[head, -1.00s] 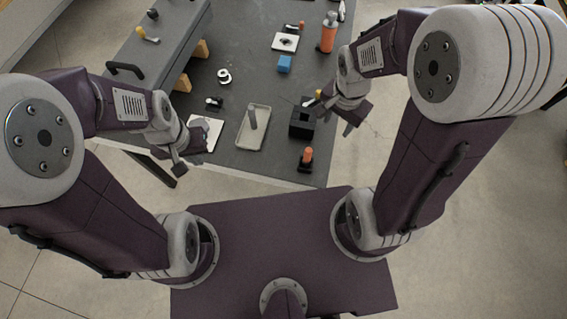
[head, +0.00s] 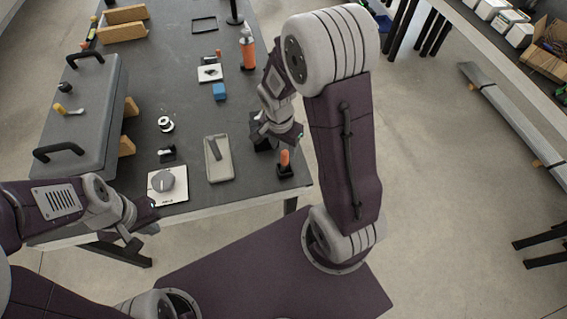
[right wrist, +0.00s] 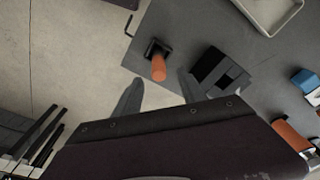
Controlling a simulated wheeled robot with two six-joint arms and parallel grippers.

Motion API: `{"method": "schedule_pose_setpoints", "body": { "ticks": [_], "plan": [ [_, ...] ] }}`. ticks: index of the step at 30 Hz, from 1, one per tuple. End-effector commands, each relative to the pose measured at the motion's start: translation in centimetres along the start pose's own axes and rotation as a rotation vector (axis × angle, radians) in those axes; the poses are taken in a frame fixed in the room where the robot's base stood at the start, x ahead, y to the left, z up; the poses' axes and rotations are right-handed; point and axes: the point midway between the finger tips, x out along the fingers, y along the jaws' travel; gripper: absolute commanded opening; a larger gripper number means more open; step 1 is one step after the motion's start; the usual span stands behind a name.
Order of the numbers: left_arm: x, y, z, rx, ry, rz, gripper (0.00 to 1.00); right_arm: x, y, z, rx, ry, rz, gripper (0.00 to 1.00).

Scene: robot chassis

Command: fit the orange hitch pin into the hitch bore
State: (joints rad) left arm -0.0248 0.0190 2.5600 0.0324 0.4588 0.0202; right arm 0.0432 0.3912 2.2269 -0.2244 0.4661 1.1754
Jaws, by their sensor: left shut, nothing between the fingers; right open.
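The orange hitch pin (head: 285,158) stands upright in a small black holder (head: 286,171) near the table's front right corner. The right wrist view also shows the pin (right wrist: 158,69), ahead of the space between my right fingertips and apart from them. My right gripper (head: 284,139) is open and empty, just behind the pin in the head view; its fingers also show in the right wrist view (right wrist: 158,93). A black block with a recess (right wrist: 220,72) stands beside the pin, partly hidden by my right gripper in the head view. I cannot make out the hitch bore for certain. My left gripper (head: 136,228) is shut and empty near the table's front edge.
A shallow tray (head: 219,175) lies left of the pin, and a white plate with a grey round part (head: 168,186) lies further left. A blue block (head: 219,91) and an orange bottle (head: 247,50) stand further back. A large grey case (head: 85,115) occupies the left.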

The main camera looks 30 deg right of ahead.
Motion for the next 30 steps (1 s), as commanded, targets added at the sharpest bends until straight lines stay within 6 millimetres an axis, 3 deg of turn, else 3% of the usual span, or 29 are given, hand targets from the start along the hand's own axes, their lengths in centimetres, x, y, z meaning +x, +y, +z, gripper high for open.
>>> {"method": "schedule_pose_setpoints", "body": {
  "ticks": [4, 12, 19, 20, 24, 25, 30],
  "plan": [
    [0.0, 0.0, 0.0, 0.000, 0.000, 0.000, 0.00, 0.8, 0.1, 0.1, 0.000, -0.002, 0.003, 0.48],
    [0.4, 0.0, 0.1, 0.000, 0.000, 0.000, 0.00, 5.1, 0.1, 0.5, 0.001, -0.001, 0.002, 0.48],
    [0.4, 0.0, 0.0, 0.000, 0.000, 0.000, 0.00, 5.3, 0.0, 0.4, 0.000, 0.000, -0.001, 0.48],
    [0.4, 0.0, 0.0, 0.000, 0.000, 0.000, 0.00, 5.3, 0.0, 0.4, 0.000, 0.000, -0.001, 0.43],
    [0.4, 0.0, 0.0, 0.000, 0.000, 0.000, 0.00, 5.3, 0.0, 0.4, 0.000, 0.000, 0.000, 0.04],
    [0.4, 0.0, 0.0, 0.000, 0.000, 0.000, 0.00, 5.3, 0.0, 0.4, 0.000, 0.000, 0.000, 0.00],
    [0.4, 0.0, 0.0, 0.000, 0.000, 0.000, 0.00, 5.2, 0.0, 0.4, 0.000, 0.000, -0.001, 0.00]
  ]
}}
